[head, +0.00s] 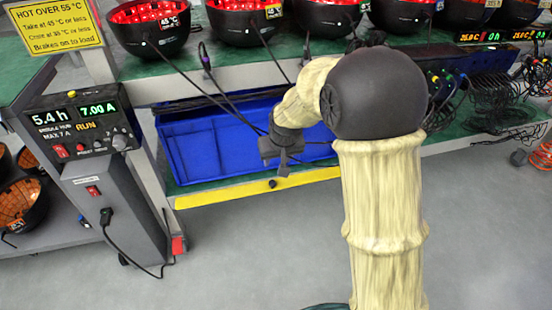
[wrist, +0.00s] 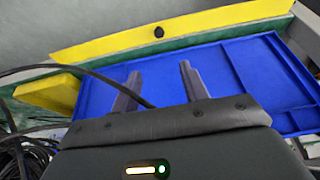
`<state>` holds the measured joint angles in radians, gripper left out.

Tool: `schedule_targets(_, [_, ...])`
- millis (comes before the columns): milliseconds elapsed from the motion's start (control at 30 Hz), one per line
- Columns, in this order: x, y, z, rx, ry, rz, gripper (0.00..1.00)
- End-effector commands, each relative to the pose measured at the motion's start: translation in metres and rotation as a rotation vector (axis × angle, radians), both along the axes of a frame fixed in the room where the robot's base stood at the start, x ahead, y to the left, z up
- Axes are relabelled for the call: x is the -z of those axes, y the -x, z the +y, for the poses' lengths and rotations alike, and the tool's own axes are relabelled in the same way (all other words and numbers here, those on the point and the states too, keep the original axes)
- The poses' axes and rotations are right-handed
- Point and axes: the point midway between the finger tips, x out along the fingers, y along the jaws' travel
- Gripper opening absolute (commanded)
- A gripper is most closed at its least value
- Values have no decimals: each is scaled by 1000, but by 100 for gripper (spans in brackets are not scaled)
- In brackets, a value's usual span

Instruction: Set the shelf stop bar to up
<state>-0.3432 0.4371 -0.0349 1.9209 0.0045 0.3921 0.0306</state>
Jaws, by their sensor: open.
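The shelf stop bar (head: 225,195) is a long yellow strip along the front edge of the lower rack shelf, in front of a blue bin. It carries a small black knob (head: 272,184). In the wrist view the yellow bar (wrist: 215,22) crosses the top, with its knob (wrist: 158,32) near the middle. My gripper (head: 284,168) is over the bin's front part, just behind and above the bar, apart from the knob. In the wrist view my gripper (wrist: 161,74) has its two fingers spread, with nothing between them, pointing toward the bar.
The blue bin (head: 200,150) fills the lower shelf's left part and looks empty. A black cable (wrist: 90,73) runs beside the fingers. A grey power unit (head: 118,200) stands at left. Red-lit bowls (head: 150,25) line the upper shelf. The floor (head: 250,250) in front is clear.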

Motion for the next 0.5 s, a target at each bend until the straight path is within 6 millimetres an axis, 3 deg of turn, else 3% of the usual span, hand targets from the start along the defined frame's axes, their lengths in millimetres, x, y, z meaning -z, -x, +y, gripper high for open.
schedule_targets(367, [-5, 3, -1, 0, 0, 0, 42])
schedule_targets(500, [3, 2, 8, 9, -15, -1, 42])
